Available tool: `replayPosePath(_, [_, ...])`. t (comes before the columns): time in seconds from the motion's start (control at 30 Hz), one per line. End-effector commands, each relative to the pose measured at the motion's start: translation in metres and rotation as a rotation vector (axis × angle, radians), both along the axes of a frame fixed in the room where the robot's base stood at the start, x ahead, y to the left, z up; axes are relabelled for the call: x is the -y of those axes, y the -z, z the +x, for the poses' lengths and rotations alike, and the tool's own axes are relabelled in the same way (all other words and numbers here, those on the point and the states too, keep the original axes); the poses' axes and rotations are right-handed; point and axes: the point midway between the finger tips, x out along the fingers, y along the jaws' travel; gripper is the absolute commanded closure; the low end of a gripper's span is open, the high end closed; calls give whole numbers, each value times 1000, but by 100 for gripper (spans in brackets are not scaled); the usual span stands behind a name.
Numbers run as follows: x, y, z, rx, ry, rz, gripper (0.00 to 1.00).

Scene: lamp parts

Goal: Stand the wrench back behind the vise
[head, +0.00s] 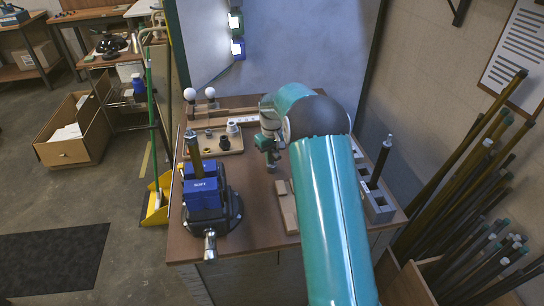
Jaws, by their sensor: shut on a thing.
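The blue vise (202,194) stands at the left front of the workbench, with a brass-coloured rod (195,155) upright in it and its silver handle end toward me. My gripper (271,162) is over the middle of the bench, to the right of the vise and somewhat farther back. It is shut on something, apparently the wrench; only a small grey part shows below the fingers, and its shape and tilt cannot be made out. I see no wrench elsewhere on the bench. My teal arm covers much of the right side.
A wooden board (232,143) with dark and light fittings lies behind the vise, with white bulbs (210,92) beyond. Wooden blocks (287,212) lie front centre. A grey block rack (378,207) with an upright dark rod stands at right. Bare bench shows between vise and blocks.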

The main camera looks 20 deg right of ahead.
Motion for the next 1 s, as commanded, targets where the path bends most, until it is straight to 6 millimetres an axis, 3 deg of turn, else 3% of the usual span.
replayPosePath(0.17, [0, 3, 0, 0, 0, 0, 100])
replayPosePath(0.2, [0, 3, 0, 0, 0, 0, 77])
replayPosePath(0.3, [0, 3, 0, 0, 0, 0, 61])
replayPosePath(0.67, [0, -2, 0, 0, 0, 0, 61])
replayPosePath(0.77, [0, -14, 1, 2, 0, -1, 61])
replayPosePath(1.0, [-1, -65, 0, 3, 0, 0, 61])
